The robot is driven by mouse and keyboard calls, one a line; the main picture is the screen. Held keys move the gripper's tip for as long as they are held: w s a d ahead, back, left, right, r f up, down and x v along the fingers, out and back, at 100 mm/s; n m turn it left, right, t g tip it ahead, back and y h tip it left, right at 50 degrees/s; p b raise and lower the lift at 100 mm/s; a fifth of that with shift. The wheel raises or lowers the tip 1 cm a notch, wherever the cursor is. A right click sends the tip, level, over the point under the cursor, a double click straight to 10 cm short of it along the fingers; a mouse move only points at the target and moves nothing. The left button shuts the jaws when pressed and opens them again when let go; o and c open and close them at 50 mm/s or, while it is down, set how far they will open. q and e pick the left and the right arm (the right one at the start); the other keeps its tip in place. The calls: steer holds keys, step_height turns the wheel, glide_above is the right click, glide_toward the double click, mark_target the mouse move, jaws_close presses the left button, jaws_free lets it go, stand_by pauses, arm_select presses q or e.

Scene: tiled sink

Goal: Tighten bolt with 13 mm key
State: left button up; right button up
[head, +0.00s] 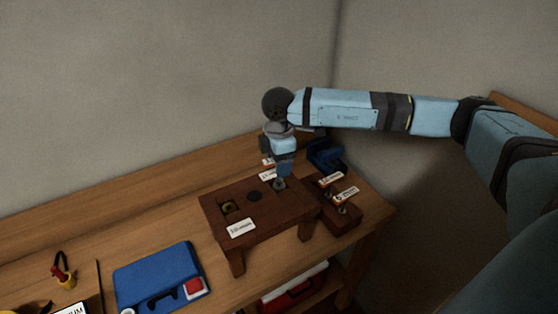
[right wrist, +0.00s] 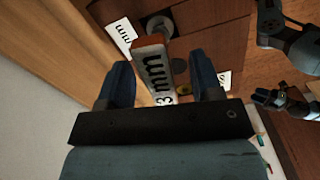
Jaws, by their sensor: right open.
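The key marked 13 mm, with an orange and white handle (right wrist: 155,68), lies between the two blue fingers of my right gripper (right wrist: 161,60) in the right wrist view. The fingers are open on either side of it. In the head view, my right gripper (head: 281,172) points down over the back right of a small dark wooden stand (head: 272,219). I cannot make out which spot holds the bolt. In the right wrist view my left gripper (right wrist: 285,98) shows at the right edge; its opening is unclear.
Two labelled keys (head: 338,188) stand in a low wooden block right of the stand. A blue toolbox (head: 160,276) lies on the bench (head: 115,222) at left. A red case (head: 290,290) sits on the shelf below.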

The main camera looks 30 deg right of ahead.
steer(key=shift+r, duration=0.15)
steer(key=shift+r+p, duration=1.8)
steer(key=shift+r, duration=1.6)
